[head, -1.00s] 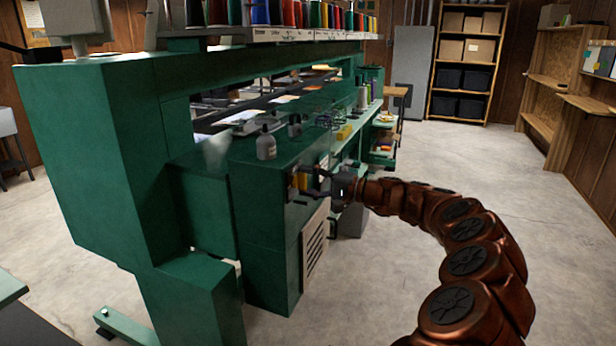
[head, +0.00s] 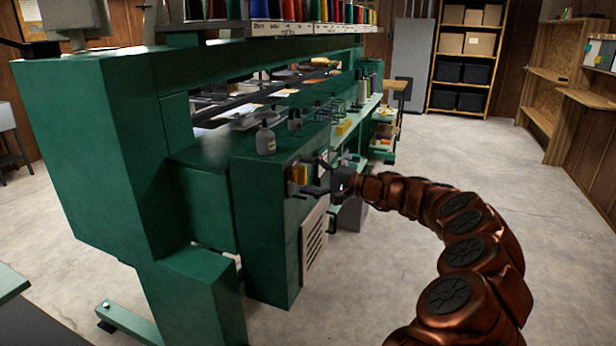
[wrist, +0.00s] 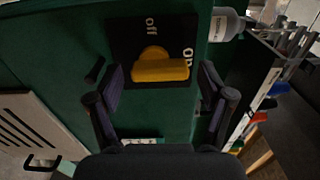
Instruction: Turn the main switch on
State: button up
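The main switch is a yellow rotary knob (wrist: 160,69) on a black plate (wrist: 124,38) marked "off" and "on". In the wrist view its bar lies roughly crosswise, with the right end close to the "on" mark. Its exact setting is hard to tell. In the head view the yellow knob (head: 299,175) shows on the green machine's end face. My gripper (wrist: 160,92) is open and empty. Its two dark fingers are spread to the left and right of the knob, with visible gaps. The gripper (head: 312,178) also shows in the head view, just in front of the switch.
The green machine (head: 100,140) fills the left, with thread spools on top. A grey bottle (head: 265,139) stands above the switch panel. A vented cover (head: 314,243) is below it. A shelf with boxes (head: 466,55) stands at the back. The floor to the right is clear.

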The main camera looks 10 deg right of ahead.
jog(key=shift+d, duration=0.1)
jog(key=v, duration=1.2)
dwell(0.4)
